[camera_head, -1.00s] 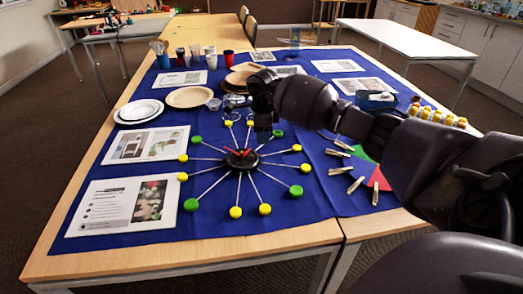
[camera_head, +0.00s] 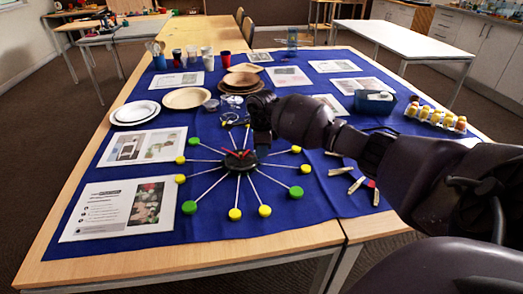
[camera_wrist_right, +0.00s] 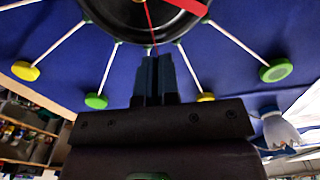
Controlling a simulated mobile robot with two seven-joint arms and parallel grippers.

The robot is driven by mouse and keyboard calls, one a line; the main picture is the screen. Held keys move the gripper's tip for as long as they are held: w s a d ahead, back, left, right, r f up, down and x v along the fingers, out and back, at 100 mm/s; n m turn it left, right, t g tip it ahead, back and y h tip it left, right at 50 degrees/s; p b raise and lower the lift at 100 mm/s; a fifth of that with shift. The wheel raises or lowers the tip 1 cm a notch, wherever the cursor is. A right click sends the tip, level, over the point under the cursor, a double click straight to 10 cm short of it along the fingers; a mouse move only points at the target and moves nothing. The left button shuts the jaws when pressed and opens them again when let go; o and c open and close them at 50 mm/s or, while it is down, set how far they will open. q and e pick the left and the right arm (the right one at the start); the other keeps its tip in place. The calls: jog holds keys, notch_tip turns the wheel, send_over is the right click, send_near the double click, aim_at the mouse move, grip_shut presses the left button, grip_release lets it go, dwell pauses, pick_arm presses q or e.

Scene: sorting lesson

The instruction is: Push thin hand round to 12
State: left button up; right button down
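A wall-clock-like dial (camera_head: 241,160) lies flat on the blue cloth, with a black hub, white spokes and yellow and green caps. Red hands lie on its hub. In the right wrist view, a thin red hand (camera_wrist_right: 149,20) runs across the black hub (camera_wrist_right: 130,14) towards my fingertips, and a broader red hand (camera_wrist_right: 205,4) lies to its right. My right gripper (camera_head: 262,142) points down at the hub's upper right edge. Its fingers (camera_wrist_right: 157,62) are together and hold nothing visible; contact with the thin hand cannot be told. My left gripper is out of view.
Printed sheets (camera_head: 88,218) lie left of the dial. Wooden pegs (camera_head: 356,185) lie at its right, partly under my arm. Plates (camera_head: 187,98), cups (camera_head: 224,60), a blue basket (camera_head: 374,102) and a tray of small jars (camera_head: 436,118) stand farther back.

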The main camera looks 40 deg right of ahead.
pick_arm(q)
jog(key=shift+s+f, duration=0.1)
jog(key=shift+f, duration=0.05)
pick_arm(e)
jog(key=shift+w+d+f+n+b, duration=0.3)
jog(key=shift+w+d+n+b, duration=0.1)
jog(key=shift+n+b, duration=0.45)
jog(key=shift+w+d+f+n+b, duration=0.2)
jog(key=shift+w+n+b, duration=0.15)
jog(key=shift+n+b, duration=0.35)
jog(key=shift+w+d+n+b, duration=0.1)
jog(key=shift+w+n+b, duration=0.45)
jog(key=shift+n, duration=0.4)
jog(key=shift+w+r+n+b, duration=0.1)
jog(key=shift+w+n+b, duration=0.55)
jog(key=shift+n+b, duration=0.4)
jog(key=shift+w+r+n+b, duration=0.25)
jog(key=shift+w+n+b, duration=0.35)
jog(key=shift+n, duration=0.65)
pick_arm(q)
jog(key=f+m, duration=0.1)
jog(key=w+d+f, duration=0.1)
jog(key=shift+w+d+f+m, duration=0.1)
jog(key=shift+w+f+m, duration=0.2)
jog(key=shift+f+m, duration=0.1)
pick_arm(e)
jog(key=shift+w, duration=0.1)
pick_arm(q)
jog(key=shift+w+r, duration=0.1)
